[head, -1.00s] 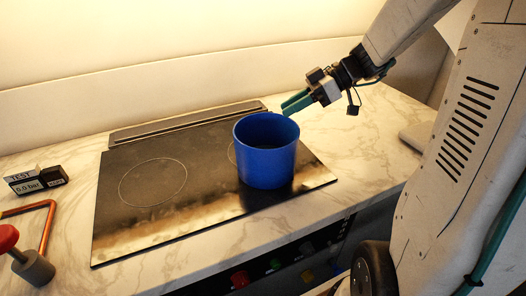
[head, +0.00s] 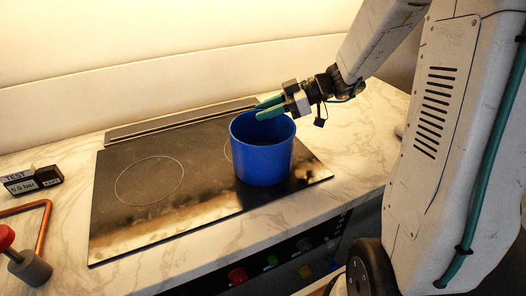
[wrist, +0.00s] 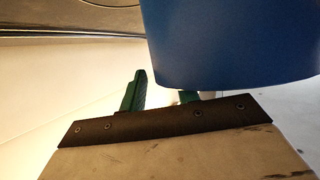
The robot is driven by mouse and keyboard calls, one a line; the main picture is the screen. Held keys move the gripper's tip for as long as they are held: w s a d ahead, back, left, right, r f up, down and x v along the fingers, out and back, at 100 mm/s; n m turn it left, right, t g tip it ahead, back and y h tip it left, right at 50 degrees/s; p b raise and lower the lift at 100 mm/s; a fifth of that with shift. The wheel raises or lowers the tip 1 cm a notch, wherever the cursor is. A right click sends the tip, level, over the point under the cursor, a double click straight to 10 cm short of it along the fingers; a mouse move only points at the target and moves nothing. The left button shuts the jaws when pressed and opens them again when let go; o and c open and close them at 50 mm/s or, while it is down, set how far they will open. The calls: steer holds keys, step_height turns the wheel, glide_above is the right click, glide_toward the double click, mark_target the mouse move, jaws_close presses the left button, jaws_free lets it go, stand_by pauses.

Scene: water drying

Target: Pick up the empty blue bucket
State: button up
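The blue bucket (head: 263,152) stands upright on the right part of the black cooktop (head: 140,225). My gripper (head: 268,107) is at the bucket's rim, at the back right, with its green fingers over or beside the rim. In the wrist view the bucket (wrist: 230,45) fills the upper right, and my gripper (wrist: 163,92) shows one green finger left of it and the other mostly hidden behind it. The fingers are apart. Whether they touch the bucket wall I cannot tell. The bucket's inside is dark, and its bottom is hidden.
A small gauge box marked TEST (head: 33,180) lies on the marble counter at left. Below it are a copper pipe (head: 44,228) and a red-topped valve (head: 8,238). Coloured knobs (head: 238,276) line the counter's front. The cooktop's left part is clear.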

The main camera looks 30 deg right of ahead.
steer(key=shift+c, duration=0.2)
jaws_close()
